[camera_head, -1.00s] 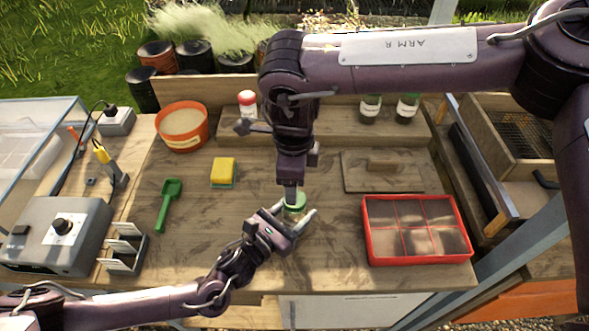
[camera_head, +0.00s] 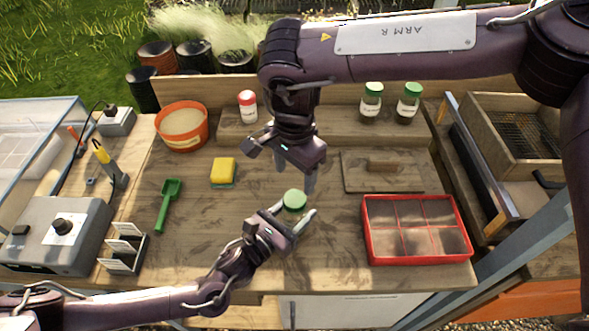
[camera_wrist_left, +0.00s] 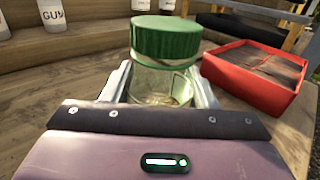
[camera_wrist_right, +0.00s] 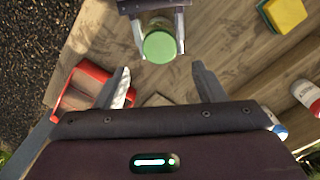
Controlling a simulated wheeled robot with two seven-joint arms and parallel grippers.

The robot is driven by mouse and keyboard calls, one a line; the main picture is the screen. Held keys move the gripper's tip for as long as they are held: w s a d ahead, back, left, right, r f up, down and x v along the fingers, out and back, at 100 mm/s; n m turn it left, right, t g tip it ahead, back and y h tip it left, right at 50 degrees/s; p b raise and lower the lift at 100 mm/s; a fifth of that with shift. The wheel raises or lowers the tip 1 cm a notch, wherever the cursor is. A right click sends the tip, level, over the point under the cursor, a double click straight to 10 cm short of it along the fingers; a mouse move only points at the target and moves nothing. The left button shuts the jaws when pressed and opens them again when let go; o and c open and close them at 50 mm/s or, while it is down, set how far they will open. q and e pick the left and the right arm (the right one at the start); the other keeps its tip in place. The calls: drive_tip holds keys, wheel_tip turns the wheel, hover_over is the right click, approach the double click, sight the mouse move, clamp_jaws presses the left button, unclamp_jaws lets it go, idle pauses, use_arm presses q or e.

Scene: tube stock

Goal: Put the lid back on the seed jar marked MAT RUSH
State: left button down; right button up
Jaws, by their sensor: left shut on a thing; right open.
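A clear glass jar (camera_wrist_left: 160,85) stands between the fingers of my left gripper (camera_head: 293,212), which is shut on it. A green lid (camera_head: 294,199) sits on top of the jar; in the left wrist view the lid (camera_wrist_left: 166,38) covers the mouth and looks roughly level. Whether it is fully seated I cannot tell. No label on this jar is readable. My right gripper (camera_head: 296,178) is open and empty, behind and above the lid. In the right wrist view the lid (camera_wrist_right: 160,46) shows beyond the open fingers, apart from them.
Two green-lidded jars (camera_head: 371,102) (camera_head: 408,103) and a red-lidded jar (camera_head: 247,107) stand on the back shelf. A red sectioned tray (camera_head: 368,235) is to the right, a wooden board (camera_head: 355,180) behind it. A yellow sponge (camera_head: 224,170) and green scoop (camera_head: 168,205) lie left.

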sight(294, 199)
wheel_tip(294, 199, down, 8)
drive_tip(key=shift+r, duration=0.1)
idle(0.4)
